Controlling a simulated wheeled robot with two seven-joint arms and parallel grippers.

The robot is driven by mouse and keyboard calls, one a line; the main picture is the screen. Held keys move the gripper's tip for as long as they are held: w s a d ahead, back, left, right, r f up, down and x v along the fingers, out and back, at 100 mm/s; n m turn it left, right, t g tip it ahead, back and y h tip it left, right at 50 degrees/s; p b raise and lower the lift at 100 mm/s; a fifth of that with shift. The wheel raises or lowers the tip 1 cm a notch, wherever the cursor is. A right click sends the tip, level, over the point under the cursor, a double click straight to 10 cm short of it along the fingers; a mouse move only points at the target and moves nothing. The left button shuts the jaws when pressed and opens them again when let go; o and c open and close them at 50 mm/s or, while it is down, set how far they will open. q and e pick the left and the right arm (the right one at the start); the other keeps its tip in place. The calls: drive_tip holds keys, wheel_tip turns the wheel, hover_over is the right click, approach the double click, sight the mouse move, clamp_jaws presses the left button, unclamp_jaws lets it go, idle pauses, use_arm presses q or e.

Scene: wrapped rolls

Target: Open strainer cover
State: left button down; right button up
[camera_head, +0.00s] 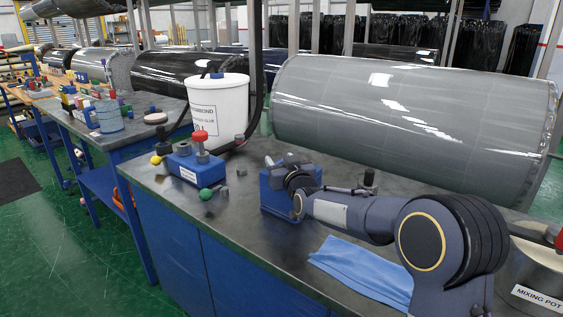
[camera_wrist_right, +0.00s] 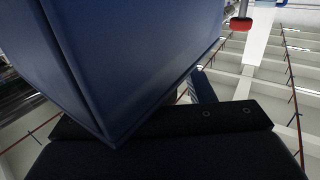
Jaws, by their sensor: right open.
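My right arm comes in from the lower right of the head view, and its gripper (camera_head: 283,168) is at a plain blue block (camera_head: 273,197) on the workbench. The gripper is open; its fingertips are partly hidden and I cannot tell whether they touch the block. In the right wrist view a large blue box-shaped body (camera_wrist_right: 135,55) fills the upper left, very close to the dark gripper body. Another blue block (camera_head: 187,172) with a white label and a red knob stands to the left. I cannot tell which blue block is the strainer, or make out its cover. My left gripper is out of view.
A white bucket (camera_head: 220,110) stands behind the labelled block. A blue cloth (camera_head: 365,270) lies at the bench's front, near my right arm. A mixing pot (camera_head: 540,265) is at the right edge. A large grey wrapped roll (camera_head: 410,125) lies behind the bench.

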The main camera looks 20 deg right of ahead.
drive_tip(key=shift+c, duration=0.3)
clamp_jaws()
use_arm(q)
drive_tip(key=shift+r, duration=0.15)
use_arm(e)
drive_tip(key=shift+d+r, duration=0.1)
drive_tip(key=shift+r, duration=0.05)
